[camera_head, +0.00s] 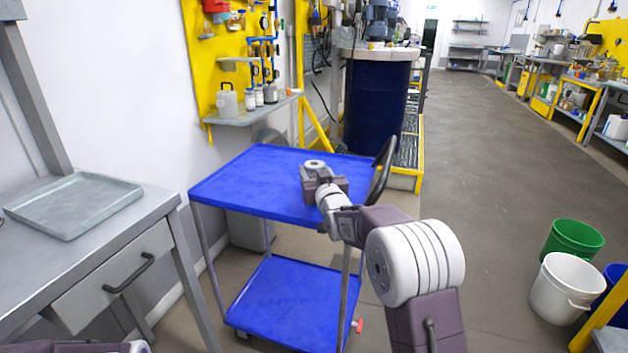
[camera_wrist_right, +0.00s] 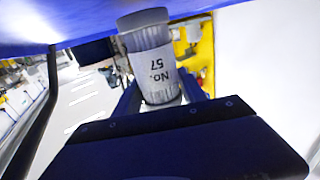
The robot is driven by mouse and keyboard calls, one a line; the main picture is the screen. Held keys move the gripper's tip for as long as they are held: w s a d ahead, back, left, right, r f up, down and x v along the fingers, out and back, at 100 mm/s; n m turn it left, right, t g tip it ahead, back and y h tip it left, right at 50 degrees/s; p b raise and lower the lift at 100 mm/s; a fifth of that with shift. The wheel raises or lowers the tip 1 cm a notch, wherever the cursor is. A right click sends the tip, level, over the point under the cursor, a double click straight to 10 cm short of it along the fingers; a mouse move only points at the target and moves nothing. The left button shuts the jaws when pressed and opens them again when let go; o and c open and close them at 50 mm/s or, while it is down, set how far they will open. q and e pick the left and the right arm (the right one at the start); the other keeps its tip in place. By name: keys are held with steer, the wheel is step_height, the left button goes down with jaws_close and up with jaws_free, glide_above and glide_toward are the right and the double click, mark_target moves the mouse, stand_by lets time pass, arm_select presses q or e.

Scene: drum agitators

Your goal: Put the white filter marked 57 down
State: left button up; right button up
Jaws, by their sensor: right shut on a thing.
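The white filter marked 57 (camera_wrist_right: 152,66) is a ribbed cylinder with a "No. 57" label, which reads upside down in the right wrist view. In the head view its round white top with a dark centre (camera_head: 314,163) shows above the blue cart's upper shelf (camera_head: 250,187). My right gripper (camera_head: 318,180) is shut on the filter, with one finger on each side of it. The filter is upright, its lower end close to the shelf; I cannot tell whether it touches. My left gripper is out of view.
The cart's upper shelf is otherwise bare, with free room left of the filter. A black handle (camera_head: 382,170) rises at its right end. A workbench with a grey tray (camera_head: 75,203) stands at left, a dark blue drum (camera_head: 376,105) behind, and buckets (camera_head: 563,290) at right.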

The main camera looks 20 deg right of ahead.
steer(key=shift+f, duration=0.75)
steer(key=shift+r, duration=0.1)
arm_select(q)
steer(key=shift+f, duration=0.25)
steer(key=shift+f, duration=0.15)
arm_select(e)
steer(key=shift+f, duration=0.25)
steer(key=o, duration=1.5)
steer(key=shift+r, duration=0.1)
